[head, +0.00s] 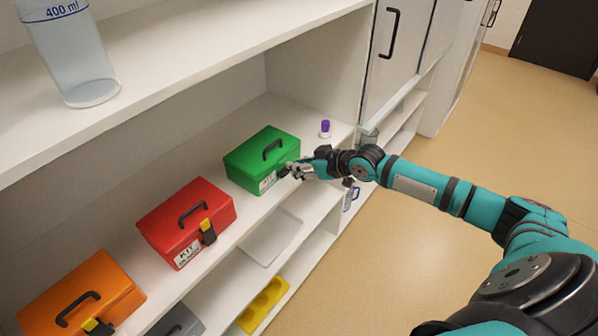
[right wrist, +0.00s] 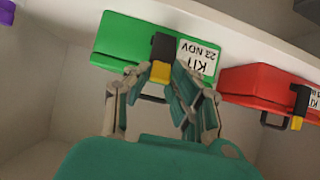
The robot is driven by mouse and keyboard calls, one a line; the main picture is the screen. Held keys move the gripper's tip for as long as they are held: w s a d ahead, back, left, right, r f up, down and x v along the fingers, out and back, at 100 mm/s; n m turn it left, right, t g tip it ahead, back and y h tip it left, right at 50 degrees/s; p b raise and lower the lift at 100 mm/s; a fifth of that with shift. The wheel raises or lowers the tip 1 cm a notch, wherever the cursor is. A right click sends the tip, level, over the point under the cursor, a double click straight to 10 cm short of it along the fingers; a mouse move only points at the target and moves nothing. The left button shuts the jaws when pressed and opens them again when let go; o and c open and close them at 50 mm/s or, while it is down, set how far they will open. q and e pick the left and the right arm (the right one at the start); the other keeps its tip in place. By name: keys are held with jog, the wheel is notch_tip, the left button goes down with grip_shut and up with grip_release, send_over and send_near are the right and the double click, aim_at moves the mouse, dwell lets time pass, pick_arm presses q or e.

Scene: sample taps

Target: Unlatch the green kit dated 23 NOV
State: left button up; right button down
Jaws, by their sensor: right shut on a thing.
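The green kit (head: 250,160) stands on the middle shelf in the head view, with its dark handle on the lid. In the right wrist view the green kit (right wrist: 125,42) appears upside down, and its label (right wrist: 198,57) reads KIT 23 NOV. Its black latch (right wrist: 163,46) with a yellow tab (right wrist: 155,98) is on the front beside the label. My right gripper (right wrist: 160,72) is shut on the latch, with its fingertips at either side of it. In the head view the right gripper (head: 288,171) covers the latch. My left gripper is not in view.
A red kit (head: 183,215) and an orange kit (head: 75,290) stand to the left on the same shelf. A purple-capped vial (head: 325,128) stands right of the green kit. A beaker (head: 75,60) is on the shelf above. The floor at right is clear.

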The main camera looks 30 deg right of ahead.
jog(key=shift+s+d+f+b, duration=0.15)
jog(key=shift+s+f+b, duration=0.3)
jog(key=shift+s+f, duration=0.45)
jog(key=c, duration=1.5)
grip_release()
jog(key=o, duration=0.3)
jog(key=shift+w+d, duration=0.15)
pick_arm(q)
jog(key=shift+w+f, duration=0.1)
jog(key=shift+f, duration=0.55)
pick_arm(e)
jog(key=shift+o, duration=0.2)
jog(key=v, duration=0.7)
jog(key=shift+s+r, duration=0.15)
jog(key=shift+s, duration=0.1)
jog(key=shift+d, duration=0.1)
